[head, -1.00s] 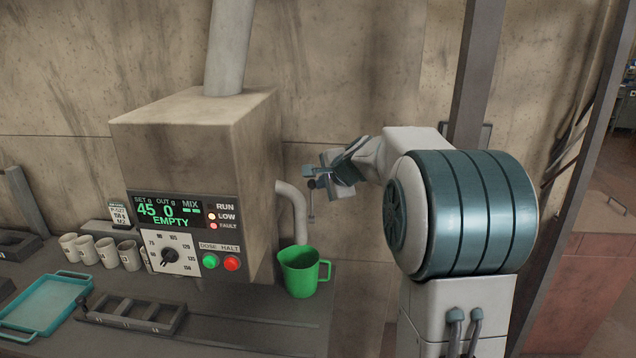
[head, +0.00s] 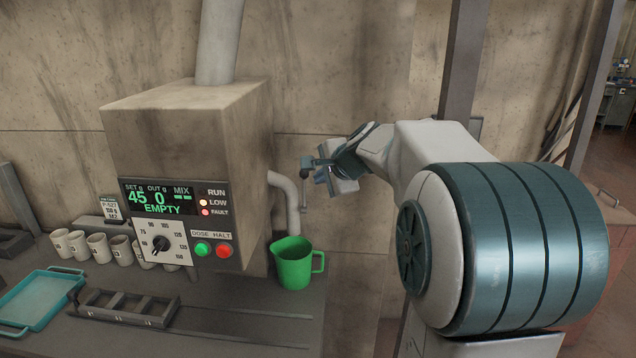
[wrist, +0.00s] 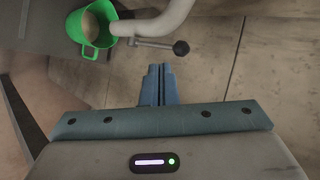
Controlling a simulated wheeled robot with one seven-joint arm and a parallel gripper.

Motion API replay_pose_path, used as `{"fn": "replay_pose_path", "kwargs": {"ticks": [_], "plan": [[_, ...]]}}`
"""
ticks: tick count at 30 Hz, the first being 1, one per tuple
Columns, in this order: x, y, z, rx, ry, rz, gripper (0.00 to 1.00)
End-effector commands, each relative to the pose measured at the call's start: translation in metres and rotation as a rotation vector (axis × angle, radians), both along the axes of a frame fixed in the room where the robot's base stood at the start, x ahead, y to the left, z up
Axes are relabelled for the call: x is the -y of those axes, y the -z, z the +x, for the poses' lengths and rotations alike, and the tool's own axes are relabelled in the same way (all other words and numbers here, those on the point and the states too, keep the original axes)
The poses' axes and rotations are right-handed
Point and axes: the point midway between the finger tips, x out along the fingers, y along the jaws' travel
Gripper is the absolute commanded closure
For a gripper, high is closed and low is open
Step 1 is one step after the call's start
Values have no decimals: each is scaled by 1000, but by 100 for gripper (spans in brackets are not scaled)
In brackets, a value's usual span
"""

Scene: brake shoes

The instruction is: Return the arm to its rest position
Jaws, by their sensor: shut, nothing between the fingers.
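My gripper (head: 318,171) is raised in front of the wall, to the right of the dosing machine and above the green jug. In the wrist view its two blue fingers (wrist: 158,84) are together with nothing between them. My forearm runs from it to the right side of the head view, where a large teal-banded joint of mine fills the lower right.
The dosing machine (head: 185,120) reads 45, 0 and EMPTY, with LOW and FAULT lamps lit. A green jug (head: 293,265) stands under its spout (head: 290,195). Several mugs (head: 98,247), a teal tray (head: 38,300) and a dark rack (head: 125,307) sit on the bench.

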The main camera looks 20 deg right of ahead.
Motion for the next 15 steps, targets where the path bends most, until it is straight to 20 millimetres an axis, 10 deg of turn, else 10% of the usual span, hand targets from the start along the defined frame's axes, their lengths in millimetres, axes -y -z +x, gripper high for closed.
{"fn": "replay_pose_path", "kwargs": {"ticks": [15], "plan": [[23,-50,-58,0,12,0,100]]}}
